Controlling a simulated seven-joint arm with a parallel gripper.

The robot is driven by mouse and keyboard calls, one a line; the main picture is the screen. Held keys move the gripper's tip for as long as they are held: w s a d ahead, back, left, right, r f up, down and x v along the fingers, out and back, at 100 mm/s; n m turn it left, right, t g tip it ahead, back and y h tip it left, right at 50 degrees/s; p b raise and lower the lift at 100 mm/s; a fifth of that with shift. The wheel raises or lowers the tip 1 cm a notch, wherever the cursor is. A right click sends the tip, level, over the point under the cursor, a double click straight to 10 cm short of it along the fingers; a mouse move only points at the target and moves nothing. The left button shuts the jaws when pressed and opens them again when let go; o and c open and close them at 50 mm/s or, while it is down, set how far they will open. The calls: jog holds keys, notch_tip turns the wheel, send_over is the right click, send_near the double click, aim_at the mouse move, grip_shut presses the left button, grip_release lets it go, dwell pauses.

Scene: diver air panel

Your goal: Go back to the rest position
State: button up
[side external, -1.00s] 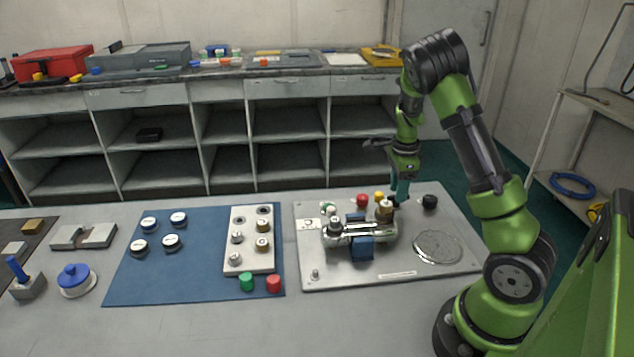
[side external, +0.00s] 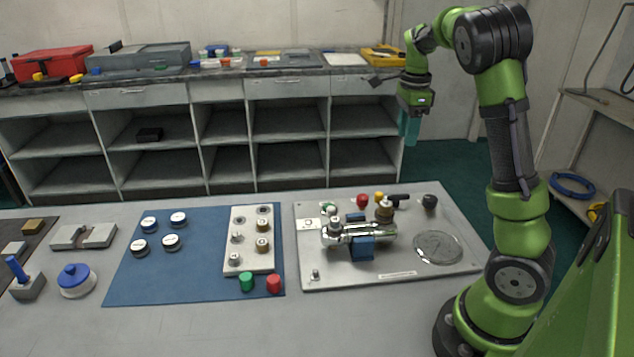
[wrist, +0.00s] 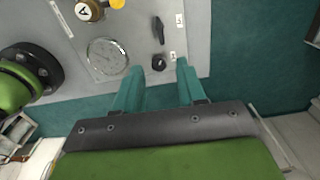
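My gripper (side external: 409,128) hangs in the air above and behind the metal panel (side external: 312,272), clear of everything on it. In the wrist view its two teal fingers (wrist: 160,85) stand apart with nothing between them. The panel carries a chrome cylinder-like fitting (side external: 370,232) in a blue block (side external: 362,248), a brass knob (side external: 384,210), a red knob (side external: 362,200), a black lever (side external: 400,200), a black knob (side external: 429,202) and a round gauge (side external: 438,246). The wrist view shows the gauge (wrist: 107,56), the black lever (wrist: 158,30) and the black knob (wrist: 159,63).
A blue mat (side external: 190,285) to the left holds several round caps and a pale block (side external: 249,262) with fittings. A green cap (side external: 246,282) and a red cap (side external: 274,284) lie at its front. A cluttered shelf bench (side external: 220,85) stands behind. The air around my gripper is free.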

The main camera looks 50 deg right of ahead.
jog(key=a+f+n+t+y, duration=0.1)
jog(key=a+n+t+y, duration=0.15)
jog(key=a+n, duration=1.2)
jog(key=s+a+r+n+t, duration=0.2)
jog(key=s+a+n, duration=0.1)
jog(key=a, duration=0.4)
jog(key=s+a+r+n+t, duration=0.2)
jog(key=s+a+n, duration=0.2)
jog(key=a, duration=0.4)
jog(key=shift+s+r+n+t, duration=0.25)
jog(key=shift+n+t, duration=0.1)
jog(key=shift+n, duration=0.5)
